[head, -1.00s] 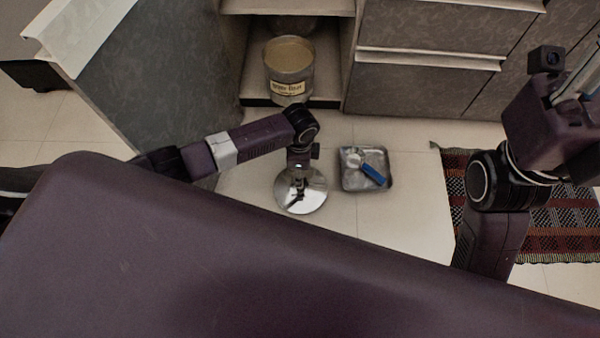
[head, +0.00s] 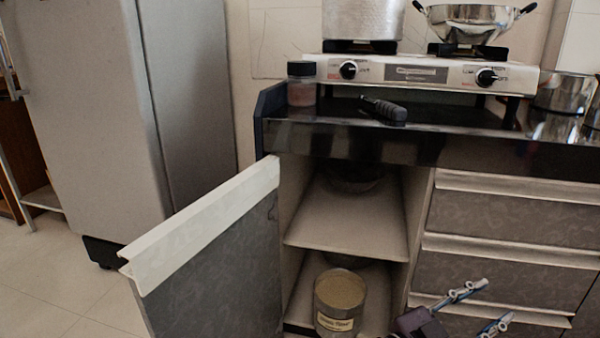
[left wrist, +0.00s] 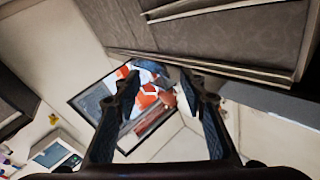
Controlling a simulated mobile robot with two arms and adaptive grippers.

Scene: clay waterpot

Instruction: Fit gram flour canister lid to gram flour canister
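The gram flour canister (head: 340,300) stands upright on the bottom shelf of the open cabinet in the head view. It is grey metal with a cream label; its round top shows a tan surface and no lid. I cannot make out the canister lid in either view now. My left gripper (head: 482,306) is at the lower right of the head view, in front of the drawers and to the right of the canister. In the left wrist view its two dark fingers (left wrist: 160,98) are spread apart with nothing between them. My right gripper does not show.
The cabinet door (head: 215,250) stands open to the left of the shelves. A middle shelf (head: 345,232) is above the canister. Drawers (head: 500,275) are to the right. The counter (head: 450,150) holds a stove and a jar. A dark-framed thing (left wrist: 92,95) lies beyond the left fingers.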

